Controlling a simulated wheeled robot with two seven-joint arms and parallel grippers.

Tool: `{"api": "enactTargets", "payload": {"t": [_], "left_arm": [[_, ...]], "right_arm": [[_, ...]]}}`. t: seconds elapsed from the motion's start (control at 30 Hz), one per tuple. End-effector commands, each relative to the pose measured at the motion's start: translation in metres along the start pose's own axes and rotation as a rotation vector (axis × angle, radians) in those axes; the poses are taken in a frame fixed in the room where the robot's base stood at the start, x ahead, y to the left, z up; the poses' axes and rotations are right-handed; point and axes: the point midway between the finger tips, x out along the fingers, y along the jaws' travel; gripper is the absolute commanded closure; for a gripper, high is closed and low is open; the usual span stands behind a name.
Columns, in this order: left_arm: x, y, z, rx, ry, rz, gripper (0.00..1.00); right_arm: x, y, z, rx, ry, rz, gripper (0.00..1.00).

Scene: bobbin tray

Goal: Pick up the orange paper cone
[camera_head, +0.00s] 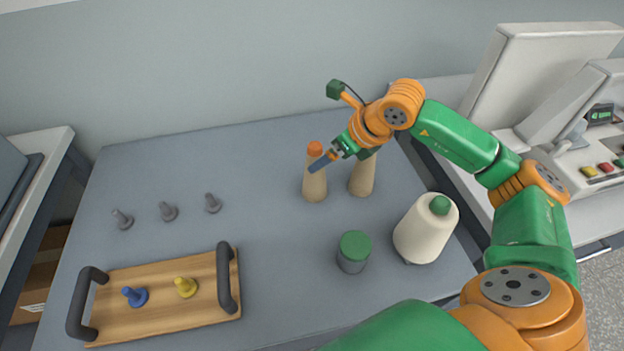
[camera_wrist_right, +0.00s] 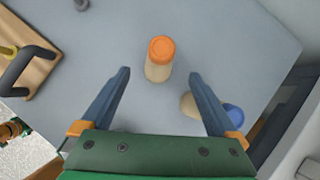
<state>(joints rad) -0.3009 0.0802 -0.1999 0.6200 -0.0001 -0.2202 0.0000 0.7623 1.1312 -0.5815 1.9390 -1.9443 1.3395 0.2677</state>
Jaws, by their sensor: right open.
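The orange paper cone (camera_head: 315,186), tan with an orange top, stands upright near the back middle of the grey table. In the right wrist view the orange paper cone (camera_wrist_right: 158,70) shows from above, centred between the fingertips and slightly beyond them. My right gripper (camera_head: 326,159) is at the cone's upper part, its blue fingers partly in front of it. In the wrist view my right gripper (camera_wrist_right: 160,76) is open, with visible space on both sides of the cone. I cannot tell whether a finger touches it. My left gripper is not in view.
A second tan cone (camera_head: 362,180) stands close right; its blue top (camera_wrist_right: 234,115) shows beside a finger. A cream green-topped cone (camera_head: 424,232) and green-lidded jar (camera_head: 353,258) stand nearer. A wooden tray (camera_head: 210,268) and several grey pegs (camera_head: 168,211) are left.

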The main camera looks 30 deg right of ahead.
Motion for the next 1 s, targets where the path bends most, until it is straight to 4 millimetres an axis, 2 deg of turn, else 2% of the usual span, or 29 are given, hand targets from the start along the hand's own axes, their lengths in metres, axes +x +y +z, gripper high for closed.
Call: {"api": "enactTargets", "payload": {"t": [0.03, 0.07, 0.27, 0.37, 0.5, 0.73, 0.77, 1.0], "left_arm": [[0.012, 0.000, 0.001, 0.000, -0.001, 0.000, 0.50], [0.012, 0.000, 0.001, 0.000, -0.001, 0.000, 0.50], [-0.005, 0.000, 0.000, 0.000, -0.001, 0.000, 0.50], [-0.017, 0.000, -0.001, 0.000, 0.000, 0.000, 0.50], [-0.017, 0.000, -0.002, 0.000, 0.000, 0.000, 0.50], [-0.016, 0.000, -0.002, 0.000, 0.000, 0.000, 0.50], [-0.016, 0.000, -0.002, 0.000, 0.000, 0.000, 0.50], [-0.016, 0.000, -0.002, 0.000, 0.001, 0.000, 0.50]], "right_arm": [[0.010, 0.000, -0.006, 0.000, 0.000, 0.000, 0.05], [0.011, 0.000, -0.006, 0.000, 0.000, 0.001, 0.05], [0.030, 0.001, -0.003, 0.003, 0.003, 0.004, 0.05], [0.049, 0.002, -0.001, 0.004, 0.004, 0.005, 0.05], [0.074, 0.001, -0.002, 0.002, 0.001, 0.002, 0.05], [0.079, 0.001, -0.003, 0.000, -0.001, 0.001, 0.05], [0.079, 0.001, -0.003, 0.000, 0.000, 0.001, 0.11], [0.079, 0.000, -0.003, 0.000, 0.000, 0.001, 0.76]]}}
